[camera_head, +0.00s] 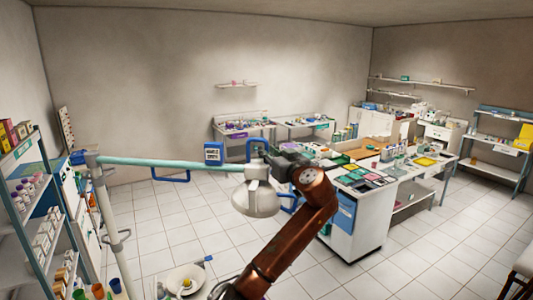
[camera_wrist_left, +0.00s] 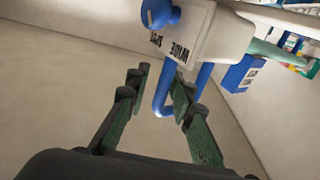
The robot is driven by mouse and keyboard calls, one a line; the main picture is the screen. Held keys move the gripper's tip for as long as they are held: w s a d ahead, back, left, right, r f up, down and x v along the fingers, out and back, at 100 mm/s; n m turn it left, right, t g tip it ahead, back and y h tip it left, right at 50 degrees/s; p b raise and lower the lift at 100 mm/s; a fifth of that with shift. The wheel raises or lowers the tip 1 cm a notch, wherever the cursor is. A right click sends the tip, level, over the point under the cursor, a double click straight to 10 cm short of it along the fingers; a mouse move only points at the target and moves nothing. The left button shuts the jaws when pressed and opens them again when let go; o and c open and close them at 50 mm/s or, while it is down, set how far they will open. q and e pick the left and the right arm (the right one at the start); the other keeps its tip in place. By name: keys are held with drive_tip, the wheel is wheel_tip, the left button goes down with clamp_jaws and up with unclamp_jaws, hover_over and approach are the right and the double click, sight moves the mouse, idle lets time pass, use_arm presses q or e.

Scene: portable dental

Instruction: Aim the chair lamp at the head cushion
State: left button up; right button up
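The chair lamp has a white, dome-shaped head (camera_head: 257,203) hanging at the end of a pale teal boom (camera_head: 165,162). My left gripper (camera_head: 276,156) is at the lamp's upper right, by this handle. In the left wrist view, my left gripper (camera_wrist_left: 160,95) has its dark green fingers apart. A blue loop handle (camera_wrist_left: 160,108) lies between them; I cannot tell whether they touch it. A white "WIDE SPOT" plate (camera_wrist_left: 188,35) is just beyond. I cannot make out the head cushion. My right gripper is not in view.
A blue-framed shelf (camera_head: 40,215) with bottles stands at the left, near the lamp's post (camera_head: 107,215). A white bowl (camera_head: 196,274) sits low at front. A cluttered white counter (camera_head: 357,232) stands right of my arm. Tiled floor is clear behind the boom.

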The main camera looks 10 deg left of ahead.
use_arm(q)
drive_tip(key=shift+o, duration=0.4)
drive_tip(key=shift+a+f, duration=0.1)
drive_tip(key=shift+a, duration=0.15)
drive_tip(key=v, duration=1.2)
